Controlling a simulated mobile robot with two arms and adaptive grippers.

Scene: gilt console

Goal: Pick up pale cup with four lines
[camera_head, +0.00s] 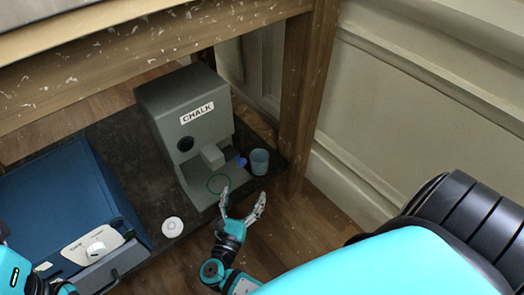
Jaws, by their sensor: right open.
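A pale blue cup (260,161) stands upright at the right end of a dark lower shelf (130,165), beside a grey machine. It is too small to make out any lines on it. My right gripper (243,197) is open and empty. Its two fingers point up the picture, with their tips below the cup and apart from it in the picture. Part of my left arm shows at the bottom left corner; its fingers are not in view.
The grey machine (168,108) is labelled CHALK. A dark blue object (240,161) sits left of the cup. A white disc (173,227) and a blue box-like unit (65,210) lie left. A wooden leg (304,100) rises close right of the cup.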

